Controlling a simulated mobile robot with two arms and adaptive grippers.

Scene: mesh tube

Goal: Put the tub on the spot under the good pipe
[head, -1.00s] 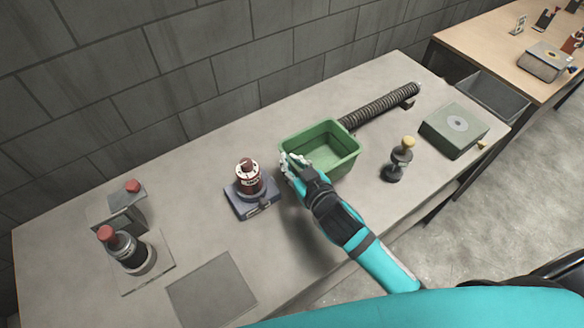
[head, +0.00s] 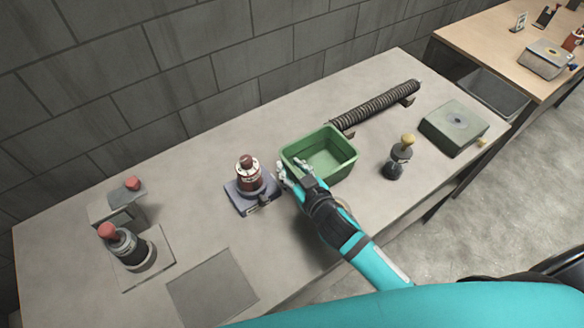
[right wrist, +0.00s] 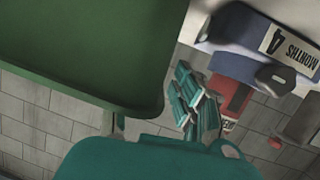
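The green tub (head: 340,172) stands on the grey workbench, open side up and empty, near the left end of a ribbed dark tube (head: 372,106). My right gripper (head: 292,172) is at the tub's left front side, with its fingers spread; it looks open. In the right wrist view the tub's green wall (right wrist: 90,45) fills the upper left, and teal finger parts (right wrist: 195,100) show to its right. I cannot tell whether a finger touches the tub. I cannot pick out a marked spot under the tube. My left gripper is not in view.
A red-and-white canister (head: 247,175) on a blue-grey base stands close left of my gripper. A yellow-topped black stand (head: 399,158) and a green box (head: 454,130) are to the right. A red-capped device (head: 128,247) and a bare square plate (head: 212,287) lie left.

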